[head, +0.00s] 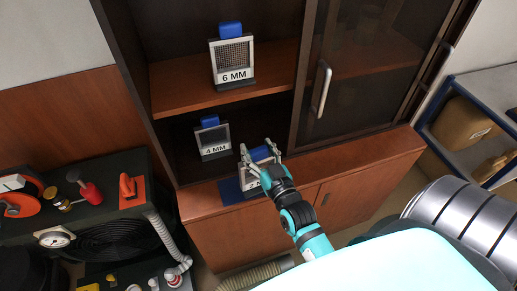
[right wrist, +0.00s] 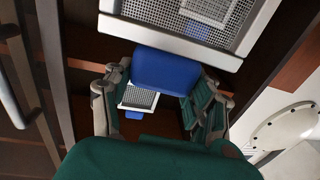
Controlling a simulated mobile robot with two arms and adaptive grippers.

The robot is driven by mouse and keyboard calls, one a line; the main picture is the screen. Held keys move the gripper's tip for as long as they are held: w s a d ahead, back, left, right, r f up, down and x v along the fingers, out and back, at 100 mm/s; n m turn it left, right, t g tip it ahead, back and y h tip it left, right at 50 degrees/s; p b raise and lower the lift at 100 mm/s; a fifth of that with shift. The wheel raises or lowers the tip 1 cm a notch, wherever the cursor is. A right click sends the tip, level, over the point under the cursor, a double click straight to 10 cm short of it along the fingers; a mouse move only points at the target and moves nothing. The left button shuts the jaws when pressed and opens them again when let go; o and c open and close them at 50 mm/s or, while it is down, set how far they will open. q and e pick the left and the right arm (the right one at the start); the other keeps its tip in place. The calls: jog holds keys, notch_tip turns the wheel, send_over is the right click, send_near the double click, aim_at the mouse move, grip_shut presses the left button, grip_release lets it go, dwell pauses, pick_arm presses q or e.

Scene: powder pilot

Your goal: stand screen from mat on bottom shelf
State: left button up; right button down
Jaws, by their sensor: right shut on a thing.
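The held screen (head: 252,181) is a light-framed panel with a blue grip tab (right wrist: 166,70), at the cabinet's front ledge. A dark blue mat (head: 229,191) shows beside and below it; I cannot tell whether the screen touches it. My right gripper (head: 260,153) is shut on the screen's blue tab, and the arm hides part of its label. In the right wrist view the tab sits between the fingers (right wrist: 158,92). The bottom shelf (head: 185,170) holds a screen marked 4 MM (head: 212,138), standing upright, left of the gripper. My left gripper is not in view.
A screen marked 6 MM (head: 232,62) stands on the shelf above. A glass door (head: 350,70) with a metal handle covers the cabinet's right side. A dark machine bench (head: 85,215) stands at the left. A blue rack with a box (head: 462,122) is at the right.

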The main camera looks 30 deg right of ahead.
jog(key=shift+d+r, duration=0.1)
jog(key=shift+w+d, duration=0.55)
jog(key=shift+w, duration=0.3)
jog(key=shift+w+d, duration=0.25)
jog(key=shift+w, duration=0.05)
pick_arm(q)
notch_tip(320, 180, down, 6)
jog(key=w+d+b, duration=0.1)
jog(key=b, duration=0.5)
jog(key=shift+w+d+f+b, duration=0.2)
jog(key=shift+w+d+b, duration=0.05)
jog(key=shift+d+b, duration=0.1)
pick_arm(e)
jog(key=w+d+f, duration=0.2)
jog(key=w+d, duration=0.9)
jog(key=w, duration=0.5)
jog(key=shift+d, duration=0.1)
